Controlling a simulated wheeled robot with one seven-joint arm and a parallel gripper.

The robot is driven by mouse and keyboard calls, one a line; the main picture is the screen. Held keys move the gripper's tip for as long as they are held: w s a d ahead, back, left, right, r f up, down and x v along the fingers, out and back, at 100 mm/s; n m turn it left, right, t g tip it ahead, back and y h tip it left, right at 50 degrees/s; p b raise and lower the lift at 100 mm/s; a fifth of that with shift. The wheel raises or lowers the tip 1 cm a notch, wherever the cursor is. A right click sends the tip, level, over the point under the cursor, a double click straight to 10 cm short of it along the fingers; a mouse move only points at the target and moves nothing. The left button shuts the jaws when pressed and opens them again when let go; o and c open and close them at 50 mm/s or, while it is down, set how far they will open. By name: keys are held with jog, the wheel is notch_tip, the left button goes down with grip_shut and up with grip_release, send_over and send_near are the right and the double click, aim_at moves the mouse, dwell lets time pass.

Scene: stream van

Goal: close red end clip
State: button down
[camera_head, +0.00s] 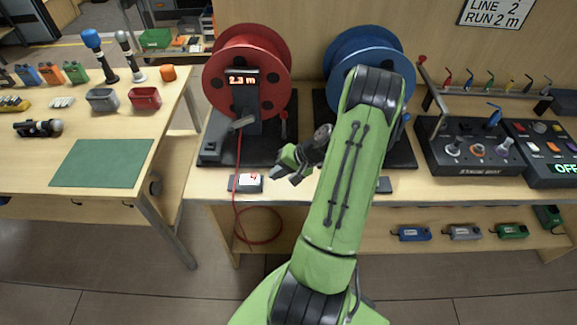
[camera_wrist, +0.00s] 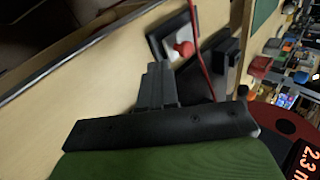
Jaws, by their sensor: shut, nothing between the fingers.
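The red end clip (camera_head: 245,182) is a small dark block with a pale top and a red mark at the bench's front edge, below the red reel (camera_head: 247,72). In the wrist view the clip (camera_wrist: 160,40) shows as a dark square frame with a red knob. Whether its lever is up or down is too small to tell. A red cable (camera_head: 237,170) runs from the reel past the clip and hangs below the bench. My gripper (camera_head: 285,176) is shut and empty, to the right of the clip and apart from it. Its fingers (camera_wrist: 158,82) point toward the clip in the wrist view.
A grey lever housing (camera_head: 213,140) and a display reading 2.3 m (camera_head: 243,78) stand by the red reel. A blue reel (camera_head: 345,50) is behind my arm. Control boxes (camera_head: 478,147) fill the bench's right. The left table (camera_head: 40,170) holds a green mat.

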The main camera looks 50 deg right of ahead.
aim_at(252, 176)
jog(key=shift+w+a+f, duration=0.15)
jog(key=shift+w+a, duration=0.3)
jog(key=shift+w, duration=0.35)
jog(key=shift+w+a+f, duration=0.1)
jog(key=shift+w+a, duration=0.3)
jog(key=shift+w, duration=0.4)
jog(key=w+a, duration=0.2)
jog(key=w, duration=0.1)
jog(key=shift+w+a, duration=0.15)
jog(key=shift+a, duration=0.15)
